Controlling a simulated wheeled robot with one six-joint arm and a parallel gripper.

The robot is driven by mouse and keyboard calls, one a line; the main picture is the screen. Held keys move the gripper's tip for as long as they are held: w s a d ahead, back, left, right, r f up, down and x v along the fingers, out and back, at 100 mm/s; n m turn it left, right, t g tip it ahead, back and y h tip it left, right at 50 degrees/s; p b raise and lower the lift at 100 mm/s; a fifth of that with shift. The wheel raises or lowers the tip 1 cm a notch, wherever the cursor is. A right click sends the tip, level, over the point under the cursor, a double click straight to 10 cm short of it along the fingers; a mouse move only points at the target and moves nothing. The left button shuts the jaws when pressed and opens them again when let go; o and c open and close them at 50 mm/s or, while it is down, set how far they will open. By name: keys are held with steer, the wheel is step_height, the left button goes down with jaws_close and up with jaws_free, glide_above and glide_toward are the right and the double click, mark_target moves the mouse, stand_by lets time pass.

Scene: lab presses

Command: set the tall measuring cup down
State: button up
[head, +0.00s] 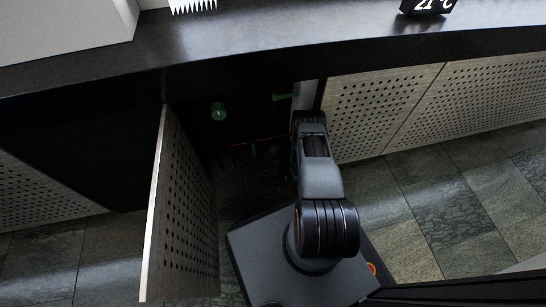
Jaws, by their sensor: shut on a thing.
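I cannot make out the tall measuring cup for certain. A green piece (282,96) shows in the dark open cabinet, just left of the far end of my arm; it may be part of a cup, but the shadow hides its shape. My arm reaches forward into the cabinet under the counter. Its own links, the counter edge and the darkness hide my gripper, so its fingers and anything between them are out of sight.
An open perforated door (183,215) stands left of my arm. Closed perforated doors (385,105) are on the right. A round green object (218,111) and a small green one (253,149) are inside the cabinet. The dark counter (270,38) overhangs it.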

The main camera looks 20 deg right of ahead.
step_height(320, 180, down, 4)
steer(key=shift+w+r+b, duration=0.1)
steer(key=shift+r+b, duration=0.15)
steer(key=shift+b, duration=0.9)
steer(key=shift+r, duration=0.15)
steer(key=o, duration=0.5)
steer(key=shift+f, duration=0.2)
steer(key=shift+c, duration=0.2)
steer(key=o, duration=0.5)
